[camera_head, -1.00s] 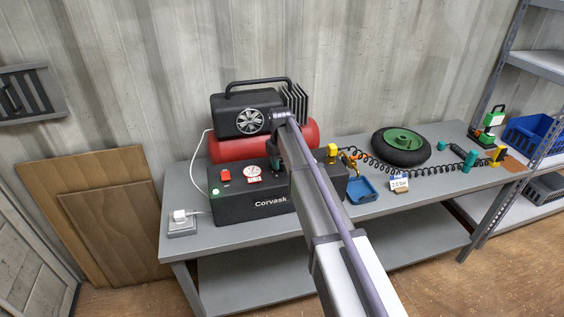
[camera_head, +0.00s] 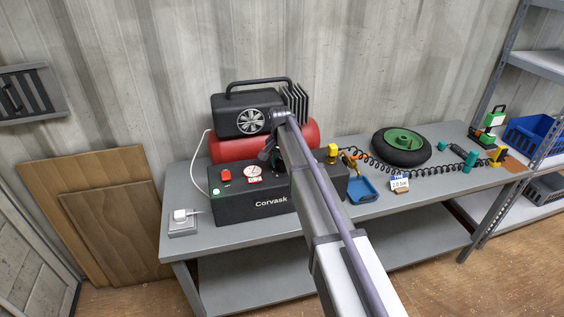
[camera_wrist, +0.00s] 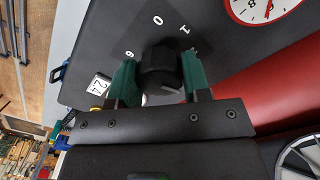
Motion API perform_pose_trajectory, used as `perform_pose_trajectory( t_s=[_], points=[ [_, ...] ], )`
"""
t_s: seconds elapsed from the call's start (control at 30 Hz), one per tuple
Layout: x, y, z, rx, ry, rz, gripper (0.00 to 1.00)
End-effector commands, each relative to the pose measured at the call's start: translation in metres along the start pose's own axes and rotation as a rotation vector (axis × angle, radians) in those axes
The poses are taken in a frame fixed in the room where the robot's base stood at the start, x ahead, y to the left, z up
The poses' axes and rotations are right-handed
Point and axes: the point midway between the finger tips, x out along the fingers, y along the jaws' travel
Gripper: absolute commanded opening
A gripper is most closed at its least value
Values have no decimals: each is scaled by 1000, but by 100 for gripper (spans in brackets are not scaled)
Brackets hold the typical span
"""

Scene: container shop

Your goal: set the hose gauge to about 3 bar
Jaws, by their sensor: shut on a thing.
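In the wrist view, my gripper (camera_wrist: 160,62) has its green fingers closed on either side of a black knob (camera_wrist: 158,70). The knob stands on a black panel with white marks around it, among them 0, 1 and 6. A round white gauge (camera_wrist: 265,6) with a red rim shows partly at the top right, cut by the frame edge. In the head view, a gauge (camera_head: 253,171) sits on the front box of the compressor (camera_head: 235,204), too small to read. My arm hides the knob and most of my gripper there.
A red tank (camera_head: 228,149) and black motor (camera_head: 238,117) stand behind the panel. To the right are a brass fitting (camera_head: 347,160), a blue tray (camera_head: 361,190), a coiled black hose (camera_head: 433,171), a wheel (camera_head: 402,147) and a small bar sign (camera_head: 400,184). The front bench edge is mostly clear.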

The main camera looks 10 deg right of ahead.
Motion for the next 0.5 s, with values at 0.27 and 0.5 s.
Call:
perform_pose_trajectory(
  t_s=[0.27, 0.5],
  points=[
    [0, 0, 0, 174, -6, 0, 20],
    [0, 0, 0, 248, -9, 0, 20]
  ],
)
